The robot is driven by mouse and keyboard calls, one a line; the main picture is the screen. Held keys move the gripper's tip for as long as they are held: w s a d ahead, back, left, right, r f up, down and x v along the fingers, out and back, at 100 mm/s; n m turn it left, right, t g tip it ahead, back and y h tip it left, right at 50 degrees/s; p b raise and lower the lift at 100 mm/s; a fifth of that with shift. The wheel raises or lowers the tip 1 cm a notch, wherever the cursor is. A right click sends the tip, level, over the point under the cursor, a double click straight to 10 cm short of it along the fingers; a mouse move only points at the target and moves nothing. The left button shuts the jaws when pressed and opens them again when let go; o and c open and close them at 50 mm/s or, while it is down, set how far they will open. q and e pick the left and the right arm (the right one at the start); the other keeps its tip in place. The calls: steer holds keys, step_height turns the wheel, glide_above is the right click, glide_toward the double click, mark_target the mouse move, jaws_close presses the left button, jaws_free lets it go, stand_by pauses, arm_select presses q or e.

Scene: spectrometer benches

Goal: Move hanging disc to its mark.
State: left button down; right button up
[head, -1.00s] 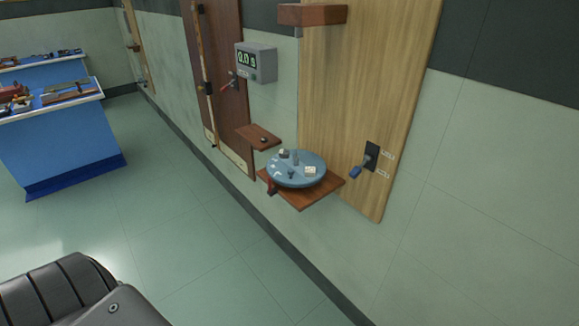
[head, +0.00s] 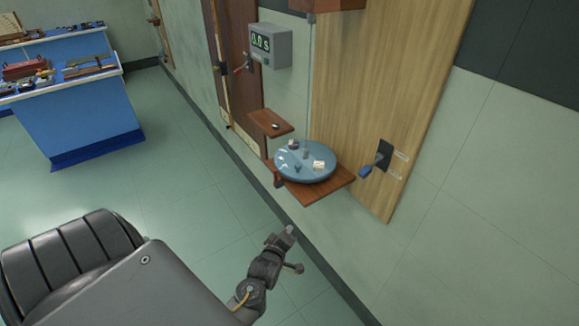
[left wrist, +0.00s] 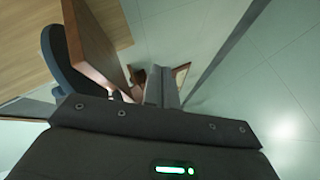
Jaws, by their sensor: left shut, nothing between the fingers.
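The blue-grey disc (head: 318,174) lies level just over a brown wooden shelf (head: 330,190) on the wall, with several small pieces on top. A thin line seems to run up from it to a wooden block (head: 340,4). Its dark edge also shows at the left of the left wrist view (left wrist: 62,65), beside the shelf (left wrist: 92,45). My left gripper (head: 290,230) is shut and empty, below and in front of the shelf, apart from the disc. Its fingers (left wrist: 161,86) show in the left wrist view. I cannot make out the mark. My right gripper is out of view.
A blue-handled lever (head: 371,168) sticks out right of the disc. A small shelf (head: 270,122) and a timer reading 0.0 s (head: 270,45) are to its left. Blue benches (head: 85,120) stand at far left. The floor before the wall is clear.

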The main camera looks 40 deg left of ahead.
mark_target(289, 175)
arm_select(q)
steer(key=a+r+n+t+y, duration=0.1)
steer(key=a+r+n+y, duration=0.2)
steer(key=r, duration=0.6)
steer(key=a+r+n+t+y, duration=0.1)
steer(key=a+r+n, duration=0.25)
steer(key=r, duration=0.55)
steer(key=shift+n, duration=0.25)
steer(key=p+x, duration=0.1)
steer(key=x, duration=0.2)
steer(key=p+x, duration=0.1)
steer(key=x, duration=0.2)
steer(key=p+x, duration=0.2)
steer(key=x, duration=0.1)
steer(key=shift+w+d+r, duration=0.25)
steer(key=d+p, duration=0.2)
steer(key=shift+w+d+f, duration=0.15)
steer(key=shift+w+d, duration=0.2)
steer(key=shift+w, duration=0.05)
steer(key=shift+d, duration=0.55)
steer(key=shift+f, duration=0.15)
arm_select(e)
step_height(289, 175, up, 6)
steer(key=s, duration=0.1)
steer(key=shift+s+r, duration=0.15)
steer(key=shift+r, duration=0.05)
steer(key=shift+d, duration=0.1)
